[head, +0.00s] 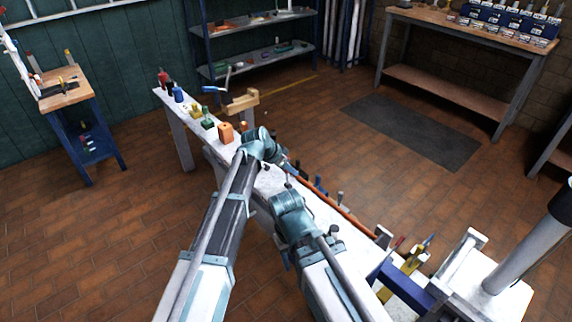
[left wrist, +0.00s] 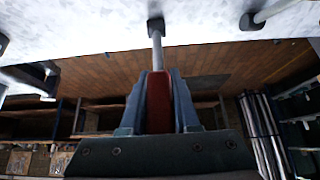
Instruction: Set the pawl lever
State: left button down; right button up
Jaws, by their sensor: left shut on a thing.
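The pawl lever, as I take it, shows in the left wrist view as a grey rod (left wrist: 157,50) with a red grip (left wrist: 158,102). The rod comes out of a dark mount (left wrist: 155,26) on a white surface (left wrist: 90,25). My left gripper (left wrist: 158,76) has one blue-grey finger on each side of the red grip and is shut on it. In the head view my left gripper (head: 288,163) is at the far side of the white bench (head: 322,212), and my wrist hides the lever. My right arm ends over the bench; its jaws are not clear.
A long orange bar (head: 343,214) runs along the bench. Bottles and small blocks, with an orange block (head: 226,133), stand at its far left end. A wooden piece (head: 240,102) is behind them. A dark mat (head: 412,130) lies on open floor to the right.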

pick_arm(q)
jog(key=shift+w+d+g+y+p, duration=0.25)
jog(key=shift+d+g+y+p, duration=0.05)
jog(key=shift+d+y+p, duration=0.1)
dwell(0.3)
jog(key=c, duration=0.6)
grip_release()
jog(key=shift+f, duration=0.1)
jog(key=shift+c, duration=0.2)
jog(key=p+v, duration=1.2)
jog(key=v, duration=0.2)
